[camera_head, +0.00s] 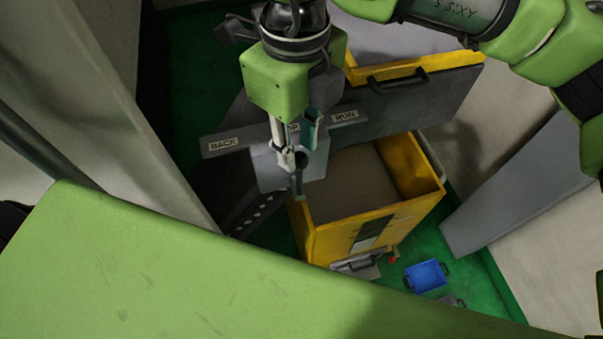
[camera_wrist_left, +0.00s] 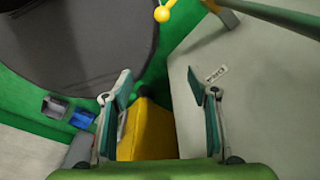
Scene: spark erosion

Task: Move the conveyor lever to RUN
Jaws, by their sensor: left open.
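A grey plate (camera_head: 225,144) carries the labels BACK at left and RUN at right; a middle label between them is partly covered and only "OP" shows. My right gripper (camera_head: 297,150) hangs in front of the middle of this plate, its fingers pointing down over a grey block (camera_head: 265,172). The conveyor lever cannot be made out there; the fingers cover that spot. I cannot tell how far apart these fingers are or whether they hold something. My left gripper (camera_wrist_left: 160,98) is open and empty in the left wrist view. It does not show in the head view.
A yellow open-topped bin (camera_head: 325,238) stands below and right of the plate. A blue tray (camera_head: 427,275) lies on the green floor. A dark panel with a handle (camera_head: 398,80) is behind. The left wrist view shows a yellow ball knob (camera_wrist_left: 162,14) near the top.

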